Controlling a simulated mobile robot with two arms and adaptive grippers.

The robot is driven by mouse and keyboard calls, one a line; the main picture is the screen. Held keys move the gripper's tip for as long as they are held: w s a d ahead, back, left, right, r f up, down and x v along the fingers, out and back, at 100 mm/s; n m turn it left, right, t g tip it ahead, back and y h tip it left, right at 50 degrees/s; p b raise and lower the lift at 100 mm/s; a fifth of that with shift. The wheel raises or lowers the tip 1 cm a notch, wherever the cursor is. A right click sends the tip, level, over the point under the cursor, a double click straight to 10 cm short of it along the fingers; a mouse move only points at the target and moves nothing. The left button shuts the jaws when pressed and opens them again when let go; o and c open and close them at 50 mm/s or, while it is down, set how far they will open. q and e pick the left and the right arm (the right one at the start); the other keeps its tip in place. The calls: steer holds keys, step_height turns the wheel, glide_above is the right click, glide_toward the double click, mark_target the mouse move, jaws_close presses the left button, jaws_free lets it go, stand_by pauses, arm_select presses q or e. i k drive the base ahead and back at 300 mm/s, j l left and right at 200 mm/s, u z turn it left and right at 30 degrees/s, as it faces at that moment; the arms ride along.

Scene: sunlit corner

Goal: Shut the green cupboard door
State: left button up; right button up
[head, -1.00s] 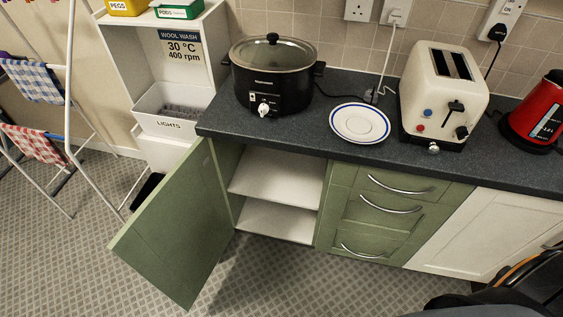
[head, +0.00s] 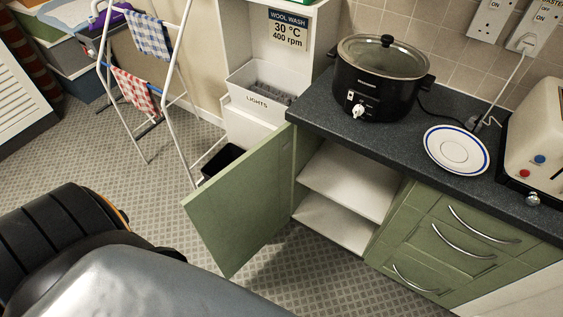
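The green cupboard door (head: 240,199) stands wide open in the head view. It is hinged at the left side of the cupboard and swings out over the floor. The cupboard's white shelves (head: 350,181) are exposed and look empty. A large dark and grey part of my own body fills the lower left, apart from the door in the picture. Neither of my grippers shows.
A drawer unit (head: 450,236) with curved handles is right of the opening. On the worktop are a black slow cooker (head: 374,95), a plate (head: 456,150) and a cream toaster (head: 541,140). A drying rack (head: 175,60) stands left. Patterned floor (head: 128,185) is clear left of the door.

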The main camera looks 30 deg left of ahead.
mark_target(238, 210)
steer(key=j+z, duration=0.15)
steer(key=j, duration=0.25)
steer(key=k+j+z, duration=0.2)
steer(key=j, duration=0.2)
steer(key=j+z, duration=0.15)
steer(key=j, duration=0.25)
steer(key=k+j+z, duration=0.15)
steer(key=j, duration=0.25)
steer(key=j+z, duration=0.2)
steer(key=j, duration=0.15)
steer(key=k+j+z, duration=0.15)
steer(key=j, duration=0.2)
steer(key=k+j, duration=0.15)
steer(key=j, duration=0.2)
steer(key=k+j, duration=0.2)
steer(key=j, duration=0.15)
steer(key=k+j, duration=0.15)
steer(key=j, duration=0.2)
